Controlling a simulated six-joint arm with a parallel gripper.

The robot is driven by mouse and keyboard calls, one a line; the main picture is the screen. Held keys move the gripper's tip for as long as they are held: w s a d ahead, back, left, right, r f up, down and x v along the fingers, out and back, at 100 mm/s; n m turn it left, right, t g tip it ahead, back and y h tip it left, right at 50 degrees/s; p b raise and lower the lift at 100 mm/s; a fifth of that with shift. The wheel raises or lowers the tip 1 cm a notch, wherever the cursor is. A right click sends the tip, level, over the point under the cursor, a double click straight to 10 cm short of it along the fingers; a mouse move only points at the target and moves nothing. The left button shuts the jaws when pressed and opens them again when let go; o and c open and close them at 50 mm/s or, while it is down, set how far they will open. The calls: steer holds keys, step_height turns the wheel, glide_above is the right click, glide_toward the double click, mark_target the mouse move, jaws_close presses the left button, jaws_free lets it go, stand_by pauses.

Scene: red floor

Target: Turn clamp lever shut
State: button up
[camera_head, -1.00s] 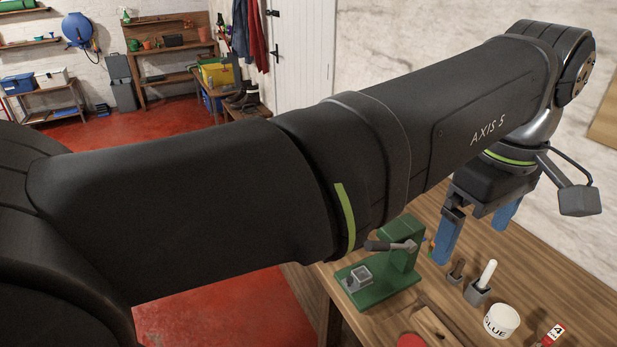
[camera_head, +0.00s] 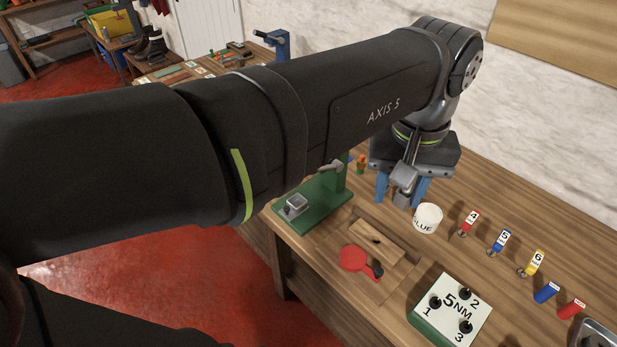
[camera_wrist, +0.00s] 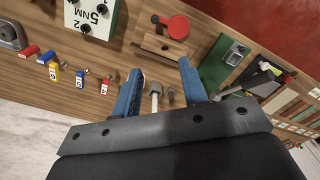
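The clamp is a green base (camera_head: 322,207) with an upright post and a small metal block. In the head view my arm hides part of the post and the lever; only the lever's metal end (camera_head: 329,166) shows. In the wrist view the clamp's green base (camera_wrist: 216,66) is at upper right, and its lever with a grey metal arm and black handle (camera_wrist: 271,69) is beyond the right finger. My gripper (camera_head: 401,188) is open and empty, right of the clamp in the head view. Its blue fingers (camera_wrist: 160,88) stand wide apart and do not touch the lever.
A glue pot (camera_head: 427,218) is close to my gripper. A red paddle (camera_head: 354,259), wooden block (camera_head: 378,240), numbered tags and a 5 NM box (camera_head: 450,310) are on the bench. A wall stands behind.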

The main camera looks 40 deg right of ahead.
mark_target(379, 271)
steer(key=f+m, duration=0.1)
steer(key=f, duration=0.6)
steer(key=s+f+m, duration=0.1)
steer(key=f+m, duration=0.1)
steer(key=f, duration=0.5)
steer(key=f+m, duration=0.1)
steer(key=f, duration=0.6)
steer(key=shift+s+a, duration=0.25)
jaws_close()
